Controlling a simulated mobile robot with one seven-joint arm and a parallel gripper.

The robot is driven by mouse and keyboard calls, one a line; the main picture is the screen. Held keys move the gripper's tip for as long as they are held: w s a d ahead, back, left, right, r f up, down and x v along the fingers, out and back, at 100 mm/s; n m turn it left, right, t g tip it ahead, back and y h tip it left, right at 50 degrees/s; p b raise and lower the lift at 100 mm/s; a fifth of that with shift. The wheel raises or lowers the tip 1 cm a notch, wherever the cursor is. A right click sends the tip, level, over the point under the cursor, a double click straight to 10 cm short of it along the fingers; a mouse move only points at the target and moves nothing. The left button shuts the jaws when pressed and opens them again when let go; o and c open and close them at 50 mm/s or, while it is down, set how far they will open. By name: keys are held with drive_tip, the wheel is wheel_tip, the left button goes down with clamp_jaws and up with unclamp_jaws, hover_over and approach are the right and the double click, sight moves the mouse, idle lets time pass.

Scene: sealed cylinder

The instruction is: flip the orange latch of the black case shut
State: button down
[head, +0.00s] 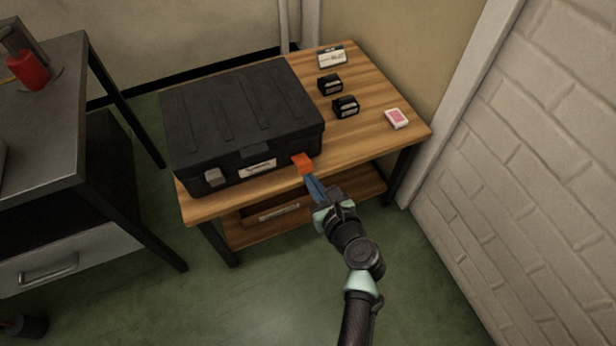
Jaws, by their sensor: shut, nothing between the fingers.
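The black case (240,115) lies with its lid down on the wooden table, its front facing me. The orange latch (302,162) is at the right of the case's front and sticks out from it toward me. A grey latch (213,178) sits at the left of the front. My gripper (311,178) is shut and empty, with its blue fingers pointing up at the orange latch from the front. The fingertips are at or just below the latch's near edge; I cannot tell whether they touch it.
On the wooden table (378,148), right of the case, are two small black objects (330,84) (346,106), a card (332,57) and a red-and-white box (397,118). A grey workbench (60,130) stands left, a brick wall (520,170) right.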

sight(305, 164)
drive_tip(key=shift+w+a+r+g+h+p, duration=0.15)
drive_tip(key=shift+r+g+p, duration=0.45)
drive_tip(key=shift+p, duration=1.2)
drive_tip(key=shift+d+r+g+h+p, duration=0.25)
drive_tip(key=shift+r+p, duration=0.5)
drive_tip(key=shift+p, duration=1)
drive_tip(key=p, duration=0.2)
drive_tip(key=r+g+p, duration=0.1)
drive_tip(key=p, duration=0.2)
drive_tip(key=g+p, duration=0.1)
drive_tip(key=p, duration=0.1)
drive_tip(key=shift+w+a+r+h+p, duration=0.25)
drive_tip(key=shift+w+r+h+p, duration=0.05)
drive_tip(key=g+p, duration=0.1)
drive_tip(key=r+g+p, duration=0.1)
drive_tip(key=p, duration=0.1)
drive_tip(key=shift+w+a+h+p, duration=0.15)
drive_tip(key=shift+w+h+p, duration=0.15)
drive_tip(key=shift+w, duration=0.05)
drive_tip(key=shift+w+r+g+p, duration=0.15)
drive_tip(key=shift+w+g+p, duration=0.1)
drive_tip(key=shift+g+p, duration=0.4)
drive_tip(key=shift+f, duration=0.3)
drive_tip(key=shift+r, duration=0.1)
drive_tip(key=shift+r+p, duration=0.65)
drive_tip(key=shift+r, duration=0.1)
